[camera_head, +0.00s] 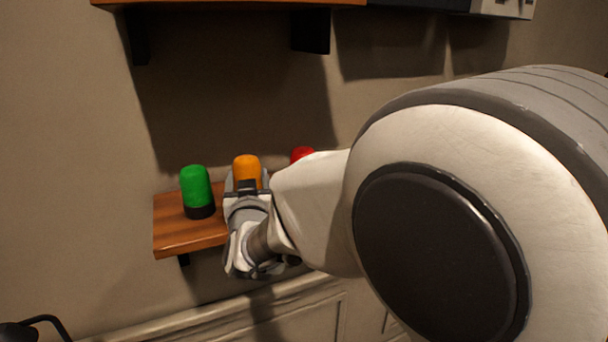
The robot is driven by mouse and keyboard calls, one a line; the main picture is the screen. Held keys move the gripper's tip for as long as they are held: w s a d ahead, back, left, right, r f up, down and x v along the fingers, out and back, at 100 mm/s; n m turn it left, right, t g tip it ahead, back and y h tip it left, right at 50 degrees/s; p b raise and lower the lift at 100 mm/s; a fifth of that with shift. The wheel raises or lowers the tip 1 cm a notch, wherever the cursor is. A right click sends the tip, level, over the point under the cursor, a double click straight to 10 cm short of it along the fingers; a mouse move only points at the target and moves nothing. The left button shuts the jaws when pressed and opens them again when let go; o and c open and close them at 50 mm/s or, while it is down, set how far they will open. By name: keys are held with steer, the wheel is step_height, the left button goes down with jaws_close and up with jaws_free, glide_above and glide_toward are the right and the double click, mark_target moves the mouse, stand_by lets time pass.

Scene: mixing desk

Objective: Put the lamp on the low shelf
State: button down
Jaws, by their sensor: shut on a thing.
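The low shelf (190,235) is a brown wooden board on the wall; my arm covers its right part. A green lamp (196,186) with a black base stands upright at its left. An orange lamp (246,170) is at my gripper (246,190), upright, with its lower part hidden by the gripper. My gripper is shut on the orange lamp, over or at the shelf; I cannot tell if the lamp's base touches the board. A red lamp (302,153) shows only its top behind my arm, to the right.
A higher wooden shelf (230,3) with black brackets (311,32) runs along the top, with a dark and grey device (500,8) at its right. Bare wall lies between the shelves. A black curved object (35,325) is at the lower left.

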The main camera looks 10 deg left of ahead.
steer(key=shift+f, duration=0.15)
jaws_free()
steer(key=shift+s+r, duration=0.1)
steer(key=shift+r, duration=0.2)
steer(key=v, duration=1.1)
steer(key=s+d+f+g, duration=0.25)
steer(key=d+g, duration=0.35)
steer(key=d, duration=0.8)
steer(key=s+d+f+m+g+h, duration=0.1)
steer(key=s+d+g+h, duration=0.1)
steer(key=s+d, duration=0.2)
steer(key=s+d+f+m+g+h, duration=0.1)
steer(key=s+d, duration=0.4)
steer(key=d, duration=0.1)
steer(key=s+d+f+m+g+h, duration=0.1)
steer(key=s+d+g+h, duration=0.1)
steer(key=s+d, duration=0.3)
steer(key=shift+s+d+f+m+g+h, duration=0.15)
steer(key=shift+d+f+m+g+h, duration=0.15)
steer(key=shift+d+f, duration=0.05)
